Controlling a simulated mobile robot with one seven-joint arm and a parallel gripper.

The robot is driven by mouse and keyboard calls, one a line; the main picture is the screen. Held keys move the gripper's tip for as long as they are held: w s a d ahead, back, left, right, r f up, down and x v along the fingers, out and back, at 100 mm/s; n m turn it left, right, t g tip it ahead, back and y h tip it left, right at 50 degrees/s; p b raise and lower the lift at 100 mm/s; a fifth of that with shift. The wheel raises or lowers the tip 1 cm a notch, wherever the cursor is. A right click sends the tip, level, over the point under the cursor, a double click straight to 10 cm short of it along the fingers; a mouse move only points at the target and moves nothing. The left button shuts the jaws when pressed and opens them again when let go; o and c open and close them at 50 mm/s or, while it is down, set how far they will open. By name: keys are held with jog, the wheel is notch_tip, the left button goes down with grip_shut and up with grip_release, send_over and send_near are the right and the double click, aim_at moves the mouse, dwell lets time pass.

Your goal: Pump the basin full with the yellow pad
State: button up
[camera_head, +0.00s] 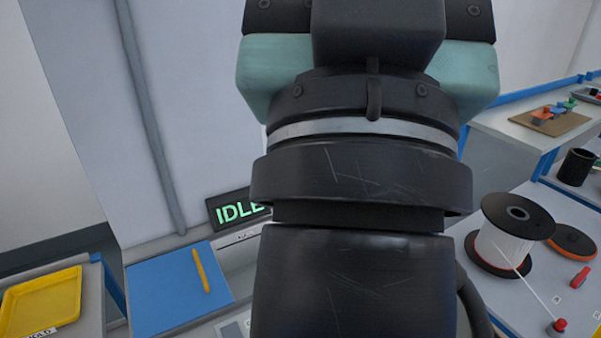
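My own arm fills the middle of the head view from top to bottom and hides much of the bench behind it. My gripper's fingers do not show. A yellow shallow tray-like piece (41,303) lies at the lower left, with a label on its front edge that is only partly readable. I cannot tell whether it is the yellow pad. No basin can be made out in this view. A display (239,211) with green letters reads IDLE, its right end covered by my arm.
A blue panel (160,292) with a thin yellow bar (201,270) lies left of my arm. A brown board (562,121) holds coloured pieces.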

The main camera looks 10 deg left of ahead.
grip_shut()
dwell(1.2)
